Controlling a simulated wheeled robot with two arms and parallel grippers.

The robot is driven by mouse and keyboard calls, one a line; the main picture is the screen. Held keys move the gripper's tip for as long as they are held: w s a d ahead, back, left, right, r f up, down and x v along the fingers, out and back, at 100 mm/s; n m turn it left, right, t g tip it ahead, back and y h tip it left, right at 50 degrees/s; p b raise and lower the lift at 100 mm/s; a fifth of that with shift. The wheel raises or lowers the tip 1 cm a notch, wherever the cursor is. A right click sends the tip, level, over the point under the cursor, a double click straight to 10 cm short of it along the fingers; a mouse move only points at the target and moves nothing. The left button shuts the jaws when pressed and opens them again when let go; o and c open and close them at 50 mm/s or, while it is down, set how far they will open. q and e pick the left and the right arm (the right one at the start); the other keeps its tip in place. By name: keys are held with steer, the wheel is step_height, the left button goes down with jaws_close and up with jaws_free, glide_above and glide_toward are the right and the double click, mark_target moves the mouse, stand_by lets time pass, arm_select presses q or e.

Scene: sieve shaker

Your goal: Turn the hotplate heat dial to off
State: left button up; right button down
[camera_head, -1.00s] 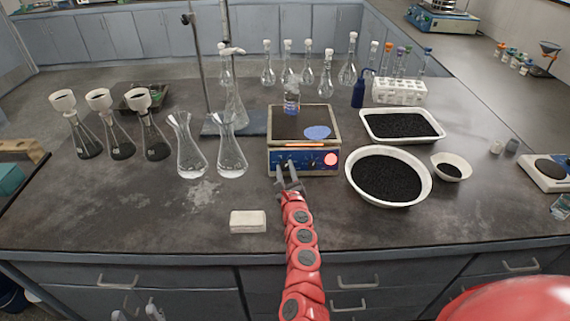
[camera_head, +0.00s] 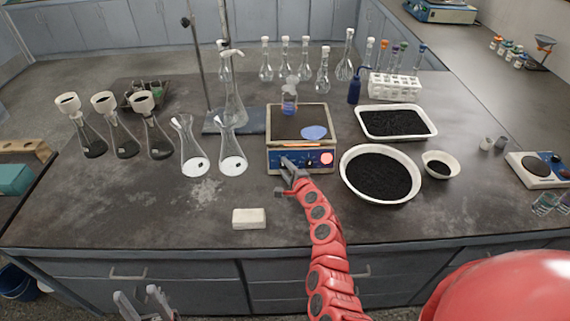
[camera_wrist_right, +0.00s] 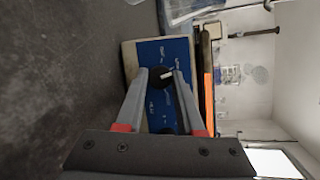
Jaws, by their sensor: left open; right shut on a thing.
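The hotplate (camera_head: 272,158) stands mid-bench with a blue front panel. Its black heat dial (camera_wrist_right: 158,80), with a white pointer mark, shows in the right wrist view. My right gripper (camera_head: 288,164) is at the left part of the panel; in the wrist view its fingertips (camera_wrist_right: 161,74) are on either side of the dial, shut on it. The dial is mostly hidden by the fingers in the head view. A round red light (camera_head: 326,158) glows at the panel's right. My left gripper (camera_head: 146,301) is open and empty, low at the bench's front edge.
A round white bowl of black grains (camera_head: 345,160) stands close right. Two flasks (camera_head: 232,160) stand left. A white block (camera_head: 249,218) lies front left.

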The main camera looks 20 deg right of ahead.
steer(key=n+p, duration=0.1)
steer(key=n, duration=0.1)
steer(key=n+g+p, duration=0.1)
steer(key=shift+r+n+g, duration=0.3)
steer(key=shift+n, duration=0.1)
steer(key=shift+w+r+n+g+p, duration=0.1)
steer(key=shift+n+g+p, duration=0.4)
steer(key=shift+n, duration=0.7)
steer(key=shift+a+n+g, duration=0.1)
steer(key=shift+n+g, duration=0.3)
steer(key=shift+n, duration=0.7)
steer(key=shift+n+g+h, duration=0.3)
steer(key=shift+n+g, duration=0.2)
steer(key=shift+n, duration=0.7)
steer(key=shift+f, duration=0.2)
steer(key=c, duration=0.5)
jaws_free()
steer(key=shift+r, duration=0.1)
